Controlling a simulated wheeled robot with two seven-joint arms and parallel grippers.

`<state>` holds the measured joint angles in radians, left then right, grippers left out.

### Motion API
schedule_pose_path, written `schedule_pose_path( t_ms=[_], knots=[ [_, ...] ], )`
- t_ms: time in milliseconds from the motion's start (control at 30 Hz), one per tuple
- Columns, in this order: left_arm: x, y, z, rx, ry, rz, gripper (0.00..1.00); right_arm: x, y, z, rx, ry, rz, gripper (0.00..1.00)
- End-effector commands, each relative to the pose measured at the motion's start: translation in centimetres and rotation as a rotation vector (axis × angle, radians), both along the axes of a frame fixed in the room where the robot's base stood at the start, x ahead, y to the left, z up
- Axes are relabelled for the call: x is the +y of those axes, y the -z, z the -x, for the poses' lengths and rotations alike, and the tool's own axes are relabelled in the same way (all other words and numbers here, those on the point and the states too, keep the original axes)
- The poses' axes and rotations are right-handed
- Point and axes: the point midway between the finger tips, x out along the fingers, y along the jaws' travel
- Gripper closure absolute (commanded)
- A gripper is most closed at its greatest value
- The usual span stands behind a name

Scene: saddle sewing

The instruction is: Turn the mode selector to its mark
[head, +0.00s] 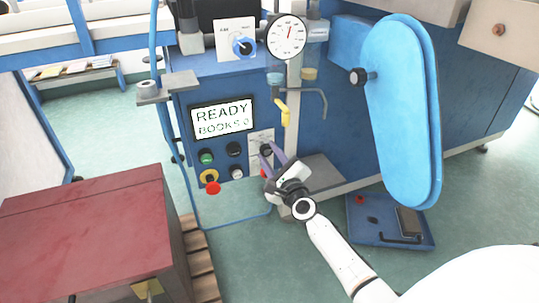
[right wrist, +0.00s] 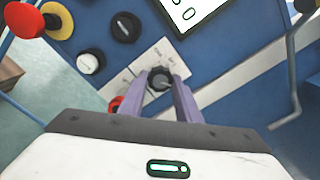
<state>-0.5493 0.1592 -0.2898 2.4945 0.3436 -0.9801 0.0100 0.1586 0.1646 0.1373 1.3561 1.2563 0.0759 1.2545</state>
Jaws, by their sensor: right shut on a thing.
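The mode selector appears to be a small black knob (right wrist: 160,77) on a white label plate (right wrist: 135,82). In the head view the plate (head: 261,138) sits low on the right of the blue control panel, with the knob (head: 265,149) between the fingers. My right gripper (right wrist: 168,88) is shut on the knob, one purple finger on each side; it also shows in the head view (head: 270,152). The knob's grip partly shows, but the plate's marks are too small to read. My left gripper is not in view.
Close by on the panel are a red mushroom button (head: 213,188), a green button (head: 206,157) and a display (head: 222,117) reading "READY BOOKS 0". A blue knob (head: 244,46) and a dial gauge (head: 286,36) are above. A yellow lever (head: 282,112) hangs just above my gripper.

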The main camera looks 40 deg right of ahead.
Motion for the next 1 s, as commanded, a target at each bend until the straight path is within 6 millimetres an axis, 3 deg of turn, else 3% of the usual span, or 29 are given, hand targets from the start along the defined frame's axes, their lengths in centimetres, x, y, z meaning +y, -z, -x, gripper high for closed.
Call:
schedule_pose_path(
  t_ms=[33,67,167,567,1000],
  knots=[
    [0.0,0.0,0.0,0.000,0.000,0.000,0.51,0.0,0.1,0.0,0.001,-0.001,-0.005,0.92],
    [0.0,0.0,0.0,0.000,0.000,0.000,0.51,0.0,0.1,0.0,0.001,-0.001,-0.005,0.65],
    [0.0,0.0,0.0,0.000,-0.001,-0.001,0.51,0.0,0.1,0.0,0.000,0.000,-0.004,0.51],
    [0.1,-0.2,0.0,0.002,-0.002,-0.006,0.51,0.2,0.0,1.0,0.002,-0.001,-0.001,0.51],
    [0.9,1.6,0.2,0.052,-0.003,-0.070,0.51,2.1,0.1,8.7,0.002,0.000,-0.003,0.51]
  ],
)
